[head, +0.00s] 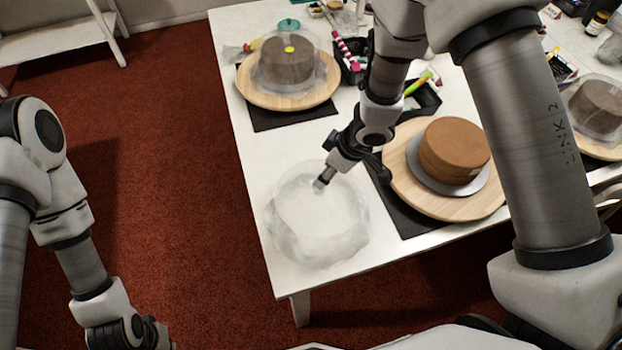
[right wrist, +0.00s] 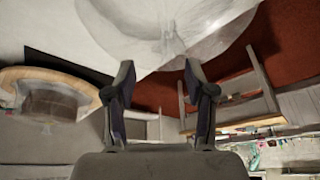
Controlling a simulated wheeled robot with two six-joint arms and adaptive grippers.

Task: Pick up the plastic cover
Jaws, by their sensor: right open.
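The clear plastic cover (head: 318,222) is a see-through dome on the white table, near its front left corner. It also shows at the top of the right wrist view (right wrist: 150,25). My right gripper (head: 322,184) is at the cover's upper part in the head view. In the right wrist view its two fingers (right wrist: 158,78) are apart, with the cover just beyond the tips and nothing held between them. I cannot tell whether a fingertip touches the cover. My left arm is at the lower left, off the table, and its fingers are out of frame.
A brown cake (head: 455,150) stands uncovered on a wooden turntable (head: 405,190) right of the cover. Covered cakes stand on turntables at the back (head: 286,68) and far right (head: 597,102). Black trays (head: 424,100) hold tools. Red carpet lies left of the table.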

